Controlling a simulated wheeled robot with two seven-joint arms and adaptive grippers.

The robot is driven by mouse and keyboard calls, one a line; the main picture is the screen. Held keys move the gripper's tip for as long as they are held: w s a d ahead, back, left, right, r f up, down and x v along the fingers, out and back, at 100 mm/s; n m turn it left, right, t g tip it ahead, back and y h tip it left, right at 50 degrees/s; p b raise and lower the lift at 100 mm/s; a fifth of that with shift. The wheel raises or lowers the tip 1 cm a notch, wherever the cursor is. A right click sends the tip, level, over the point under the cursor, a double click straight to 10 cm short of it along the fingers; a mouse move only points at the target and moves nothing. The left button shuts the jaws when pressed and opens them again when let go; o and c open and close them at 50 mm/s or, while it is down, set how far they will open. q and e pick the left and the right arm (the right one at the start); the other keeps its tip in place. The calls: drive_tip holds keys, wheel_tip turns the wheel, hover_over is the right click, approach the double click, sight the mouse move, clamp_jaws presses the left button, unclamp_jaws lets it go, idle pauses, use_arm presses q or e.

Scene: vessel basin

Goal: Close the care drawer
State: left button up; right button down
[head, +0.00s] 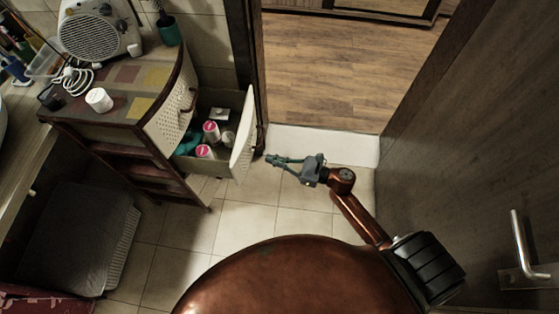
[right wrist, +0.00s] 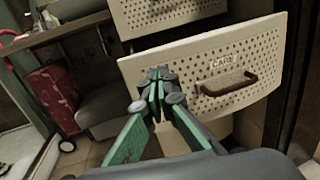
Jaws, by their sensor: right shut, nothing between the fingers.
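The care drawer (head: 243,135) stands pulled out of the cabinet (head: 110,125) in the head view, with pink-lidded jars and other items inside. In the right wrist view its pale perforated front (right wrist: 190,70) shows the label CARE and a brown handle (right wrist: 230,84). My right gripper (head: 270,159) is shut and empty, just to the right of the drawer front in the head view. In the right wrist view the closed fingertips (right wrist: 157,76) overlap the left part of the front, left of the handle; whether they touch it I cannot tell. My left gripper is not in view.
A fan heater (head: 98,30), a white jar (head: 99,99) and a cable sit on the cabinet top. A doorway with a white sill (head: 325,143) lies beyond, and a dark door (head: 480,130) stands at the right. The tiled floor (head: 245,220) before the cabinet is clear.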

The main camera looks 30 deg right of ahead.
sight(243, 151)
drive_tip(key=x, duration=0.7)
drive_tip(key=shift+w+a+f, duration=0.15)
drive_tip(key=shift+w+a, duration=0.05)
drive_tip(key=shift+w, duration=0.05)
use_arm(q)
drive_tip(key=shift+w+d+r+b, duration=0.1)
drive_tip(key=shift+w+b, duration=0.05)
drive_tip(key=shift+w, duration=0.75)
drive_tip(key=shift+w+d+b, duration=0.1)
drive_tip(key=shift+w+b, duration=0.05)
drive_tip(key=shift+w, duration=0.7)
use_arm(e)
drive_tip(key=shift+w+a, duration=0.4)
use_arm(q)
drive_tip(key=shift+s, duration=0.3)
